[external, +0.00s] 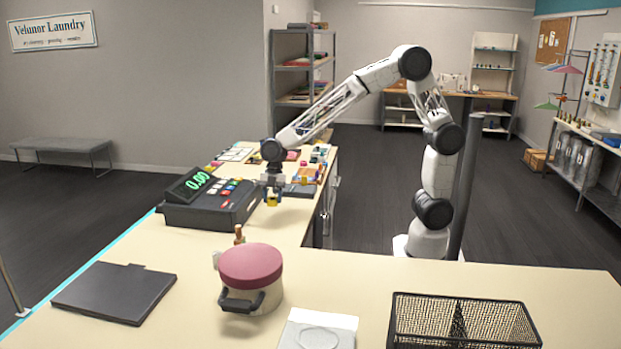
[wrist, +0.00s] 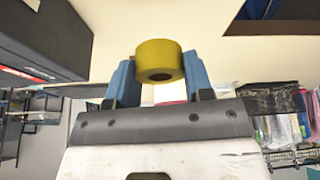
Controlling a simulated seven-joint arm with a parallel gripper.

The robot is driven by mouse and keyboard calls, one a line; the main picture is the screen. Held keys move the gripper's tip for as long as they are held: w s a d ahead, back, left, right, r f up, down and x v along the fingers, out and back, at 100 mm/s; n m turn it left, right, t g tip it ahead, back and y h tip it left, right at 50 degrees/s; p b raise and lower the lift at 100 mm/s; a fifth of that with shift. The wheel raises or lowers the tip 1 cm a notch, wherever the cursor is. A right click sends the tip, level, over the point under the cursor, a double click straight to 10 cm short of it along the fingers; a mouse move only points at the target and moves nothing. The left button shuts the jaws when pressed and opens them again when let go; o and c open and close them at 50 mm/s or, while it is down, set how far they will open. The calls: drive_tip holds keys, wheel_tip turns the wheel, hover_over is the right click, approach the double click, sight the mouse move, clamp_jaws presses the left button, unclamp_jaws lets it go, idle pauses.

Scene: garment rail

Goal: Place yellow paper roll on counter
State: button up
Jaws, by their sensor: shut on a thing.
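A small yellow paper roll (wrist: 160,62) sits between the two blue fingers of my gripper (wrist: 158,82) in the wrist view, with its dark core hole showing. In the external view my gripper (external: 273,196) points down and is shut on the yellow paper roll (external: 272,201). It is just right of the cash register, over the cream counter (external: 262,222). In the external view I cannot tell whether the roll touches the counter.
The black cash register (external: 212,198) stands close on the left. A dark flat item (external: 300,190) and small colourful things lie just right and behind. A pot with a red lid (external: 250,266), a black folder (external: 115,291) and a wire basket (external: 465,320) are nearer the camera.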

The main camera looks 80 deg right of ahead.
drive_tip(key=d+m, duration=0.2)
drive_tip(key=d, duration=0.9)
drive_tip(key=d+m+t, duration=0.1)
drive_tip(key=d+m, duration=0.1)
drive_tip(key=d, duration=0.9)
drive_tip(key=d+f+m+t, duration=0.1)
drive_tip(key=d+m, duration=0.1)
drive_tip(key=d, duration=0.9)
drive_tip(key=shift+s+d+h, duration=0.25)
drive_tip(key=shift+s+h, duration=0.05)
drive_tip(key=s+d+m, duration=0.1)
drive_tip(key=s+d, duration=0.1)
drive_tip(key=d, duration=0.3)
drive_tip(key=s+d+m+t, duration=0.1)
drive_tip(key=s+d, duration=0.1)
drive_tip(key=d, duration=0.3)
drive_tip(key=s+d+f+m, duration=0.1)
drive_tip(key=s+d, duration=0.1)
drive_tip(key=d, duration=0.3)
drive_tip(key=shift+s+d+h, duration=0.3)
drive_tip(key=shift+h, duration=0.1)
drive_tip(key=s+d+f+m+t, duration=0.1)
drive_tip(key=s+d+f+m, duration=0.1)
drive_tip(key=s+d, duration=0.8)
drive_tip(key=shift+d+f+m+h, duration=0.4)
drive_tip(key=shift+d+m, duration=0.5)
drive_tip(key=shift+d, duration=0.75)
